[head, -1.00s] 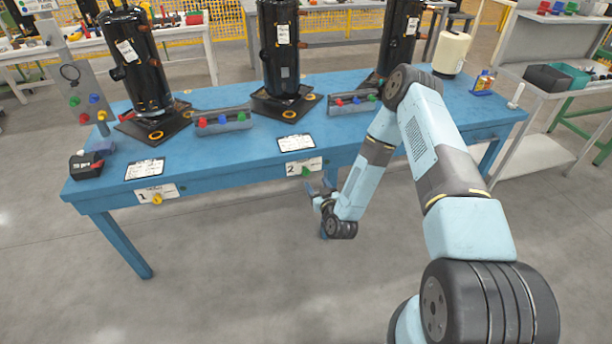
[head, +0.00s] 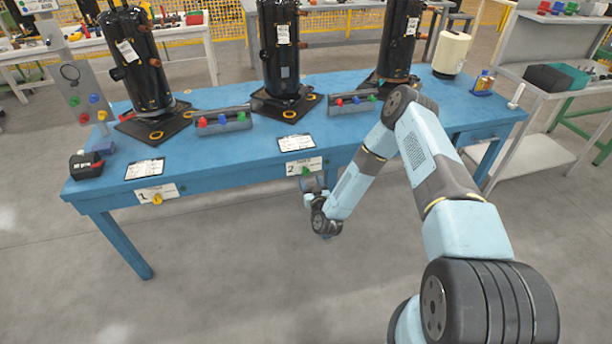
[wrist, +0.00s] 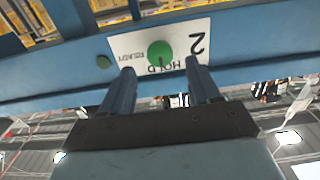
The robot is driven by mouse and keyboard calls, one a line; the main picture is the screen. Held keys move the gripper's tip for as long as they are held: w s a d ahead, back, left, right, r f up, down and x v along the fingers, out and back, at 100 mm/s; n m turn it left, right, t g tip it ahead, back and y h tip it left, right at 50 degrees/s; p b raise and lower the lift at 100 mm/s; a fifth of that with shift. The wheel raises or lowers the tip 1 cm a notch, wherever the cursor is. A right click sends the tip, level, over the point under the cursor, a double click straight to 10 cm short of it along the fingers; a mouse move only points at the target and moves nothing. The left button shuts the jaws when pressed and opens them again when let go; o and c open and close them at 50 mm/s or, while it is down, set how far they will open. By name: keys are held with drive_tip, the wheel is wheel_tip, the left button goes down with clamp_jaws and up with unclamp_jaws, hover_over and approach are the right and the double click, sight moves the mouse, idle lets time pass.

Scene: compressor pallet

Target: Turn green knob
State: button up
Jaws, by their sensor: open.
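The green knob (head: 305,171) is on a white label plate marked 2 (head: 292,168) on the front edge of the blue table. In the wrist view the round green knob (wrist: 160,54) appears upside down with its plate (wrist: 180,45), which reads "HOLD". My gripper (head: 313,184) is just in front of and below the knob in the head view. In the wrist view my gripper (wrist: 160,67) is open, with one finger toward each side of the knob. The fingers look empty; I cannot tell if they touch the knob.
The blue table (head: 250,158) carries black cylinders (head: 280,50) and button boxes (head: 222,121). A yellow knob (head: 157,199) is on plate 1 to the left. The floor in front is clear.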

sight(306, 173)
drive_tip(key=shift+x, duration=2.35)
drive_tip(key=shift+c, duration=0.3)
